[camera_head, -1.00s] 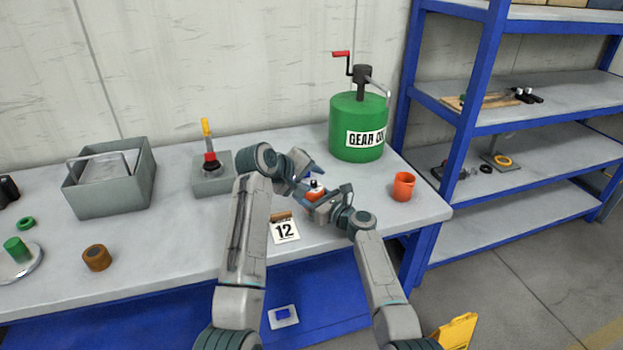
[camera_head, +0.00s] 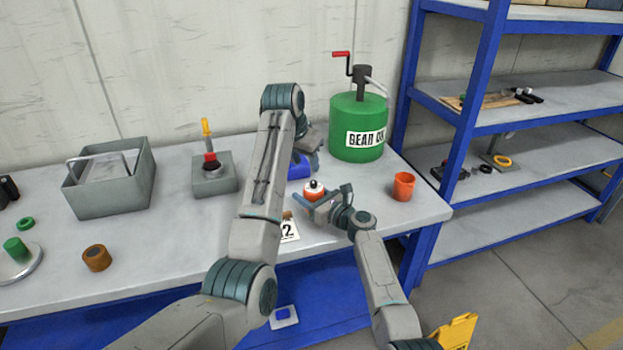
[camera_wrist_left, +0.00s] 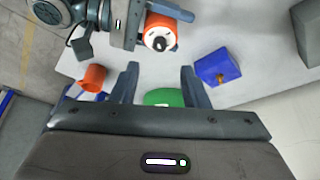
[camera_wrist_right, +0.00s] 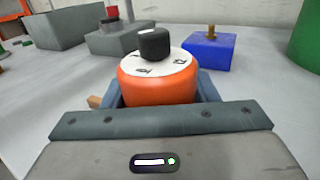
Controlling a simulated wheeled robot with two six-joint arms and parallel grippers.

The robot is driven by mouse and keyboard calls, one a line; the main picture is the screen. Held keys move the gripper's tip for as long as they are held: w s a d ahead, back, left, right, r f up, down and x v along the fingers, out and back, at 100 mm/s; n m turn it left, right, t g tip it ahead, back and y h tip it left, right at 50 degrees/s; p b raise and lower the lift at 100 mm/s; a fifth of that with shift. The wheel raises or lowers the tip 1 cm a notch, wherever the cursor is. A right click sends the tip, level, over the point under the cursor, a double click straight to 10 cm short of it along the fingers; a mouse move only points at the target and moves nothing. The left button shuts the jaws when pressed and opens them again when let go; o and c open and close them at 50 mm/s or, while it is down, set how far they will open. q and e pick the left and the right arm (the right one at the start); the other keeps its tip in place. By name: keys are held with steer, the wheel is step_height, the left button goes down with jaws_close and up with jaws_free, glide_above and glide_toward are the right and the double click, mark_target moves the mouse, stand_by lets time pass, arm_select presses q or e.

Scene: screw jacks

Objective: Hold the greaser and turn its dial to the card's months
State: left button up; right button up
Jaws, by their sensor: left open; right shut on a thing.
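The greaser (camera_head: 314,196) is an orange cylinder with a white dial face and a black knob. My right gripper (camera_wrist_right: 160,88) is shut around its orange body and holds it upright; whether it touches the table is unclear. In the right wrist view the black knob (camera_wrist_right: 154,44) sits on the white dial (camera_wrist_right: 172,66), whose marks are too small to read surely. My left gripper (camera_wrist_left: 159,75) is open and empty, higher and behind the greaser, apart from it.
A blue block (camera_wrist_left: 218,66) stands behind the greaser. The green drum (camera_head: 358,130) is at the back right, close to my left gripper. An orange cup (camera_head: 403,186) stands to the right. Grey boxes (camera_head: 112,190) and small parts occupy the left.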

mark_target(313, 182)
arm_select(q)
steer(key=x, duration=0.8)
steer(key=shift+f, duration=0.2)
steer(key=shift+d, duration=0.1)
jaws_close()
